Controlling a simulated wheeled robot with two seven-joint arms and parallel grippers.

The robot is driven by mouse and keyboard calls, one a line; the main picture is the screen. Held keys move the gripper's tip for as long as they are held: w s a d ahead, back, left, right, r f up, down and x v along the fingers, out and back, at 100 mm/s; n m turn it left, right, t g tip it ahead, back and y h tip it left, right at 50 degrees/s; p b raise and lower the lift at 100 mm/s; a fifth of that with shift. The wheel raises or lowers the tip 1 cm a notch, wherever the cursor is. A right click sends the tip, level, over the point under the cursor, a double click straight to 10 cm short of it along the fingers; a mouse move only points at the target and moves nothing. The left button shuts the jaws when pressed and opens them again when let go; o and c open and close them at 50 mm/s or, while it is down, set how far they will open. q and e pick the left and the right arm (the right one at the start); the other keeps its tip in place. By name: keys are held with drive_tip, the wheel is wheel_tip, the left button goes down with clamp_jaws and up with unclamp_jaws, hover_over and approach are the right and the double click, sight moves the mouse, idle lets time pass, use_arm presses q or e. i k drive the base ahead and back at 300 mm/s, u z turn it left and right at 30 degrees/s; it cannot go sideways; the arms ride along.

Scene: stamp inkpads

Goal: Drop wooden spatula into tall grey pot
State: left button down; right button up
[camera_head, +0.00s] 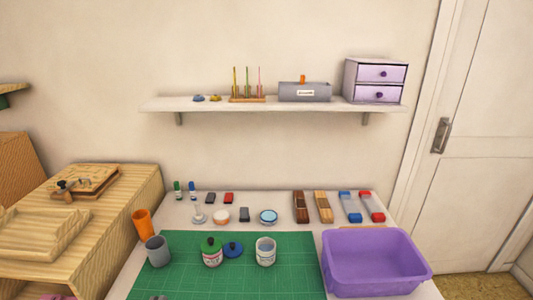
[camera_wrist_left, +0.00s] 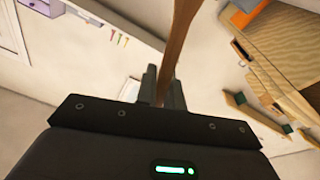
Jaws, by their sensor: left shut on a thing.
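My left gripper (camera_wrist_left: 163,88) shows in the left wrist view, shut on a brown wooden stick (camera_wrist_left: 180,42), which looks like the wooden spatula. The stick runs up and out of the top of that view, so its far end is hidden. In the head view a grey pot (camera_head: 157,251) stands upright at the left edge of the green mat, in front of an orange cup. I cannot make out the left gripper or the spatula clearly in the head view. My right gripper is in neither view.
An orange cup (camera_head: 142,224) stands close behind the grey pot. A purple bin (camera_head: 375,290) is at the right. Inkpads and stamps line the back.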

sight(152, 261)
drive_tip(key=z, duration=0.05)
drive_tip(key=k, duration=0.5)
drive_tip(key=z, duration=0.4)
drive_tip(key=i, duration=0.9)
drive_tip(key=u, duration=0.7)
drive_tip(key=i, duration=0.5)
drive_tip(key=u, duration=0.4)
